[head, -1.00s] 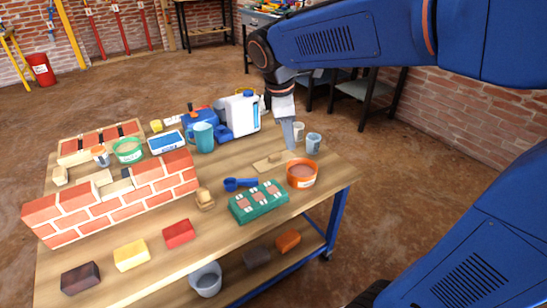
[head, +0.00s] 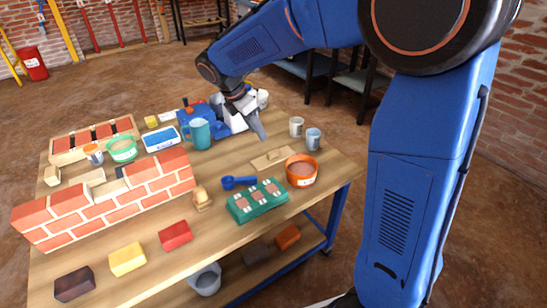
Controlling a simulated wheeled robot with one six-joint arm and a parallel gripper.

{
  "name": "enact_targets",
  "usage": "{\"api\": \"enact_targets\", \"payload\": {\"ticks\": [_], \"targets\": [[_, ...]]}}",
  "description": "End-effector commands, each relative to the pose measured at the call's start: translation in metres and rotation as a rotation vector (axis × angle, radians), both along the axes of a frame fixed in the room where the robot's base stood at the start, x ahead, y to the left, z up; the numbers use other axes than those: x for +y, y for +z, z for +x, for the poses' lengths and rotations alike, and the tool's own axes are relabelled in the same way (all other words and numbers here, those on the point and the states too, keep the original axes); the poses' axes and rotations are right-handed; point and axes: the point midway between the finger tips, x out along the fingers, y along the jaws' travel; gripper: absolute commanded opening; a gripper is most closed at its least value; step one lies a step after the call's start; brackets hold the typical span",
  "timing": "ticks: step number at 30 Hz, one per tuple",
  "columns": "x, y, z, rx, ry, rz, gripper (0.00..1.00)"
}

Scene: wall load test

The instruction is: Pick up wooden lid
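The wooden lid (head: 265,160) appears to be the flat, light wooden piece with a small raised knob. It lies on the wooden table top (head: 245,222), behind the green tray and left of the orange bowl. My gripper (head: 262,133) points down in the air above and behind the lid, apart from it. Its grey fingers overlap in this view, so I cannot tell whether they are open or shut. No held thing shows.
An orange bowl (head: 301,172), two small cups (head: 313,138) (head: 296,127), a green tray (head: 256,203) and a blue scoop (head: 238,182) surround the lid. A teal mug (head: 200,133) and white jug (head: 236,121) stand left of my gripper. A brick wall model (head: 110,203) fills the table's left.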

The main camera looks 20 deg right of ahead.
Motion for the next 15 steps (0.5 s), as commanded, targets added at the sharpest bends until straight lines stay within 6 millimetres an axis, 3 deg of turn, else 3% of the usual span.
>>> {"api": "enact_targets", "payload": {"ticks": [9, 15], "targets": [[-0.02, -0.048, 0.006, 0.002, -0.002, -0.001, 0.38], [-0.025, -0.059, 0.007, 0.001, -0.001, 0.0, 0.38]]}}
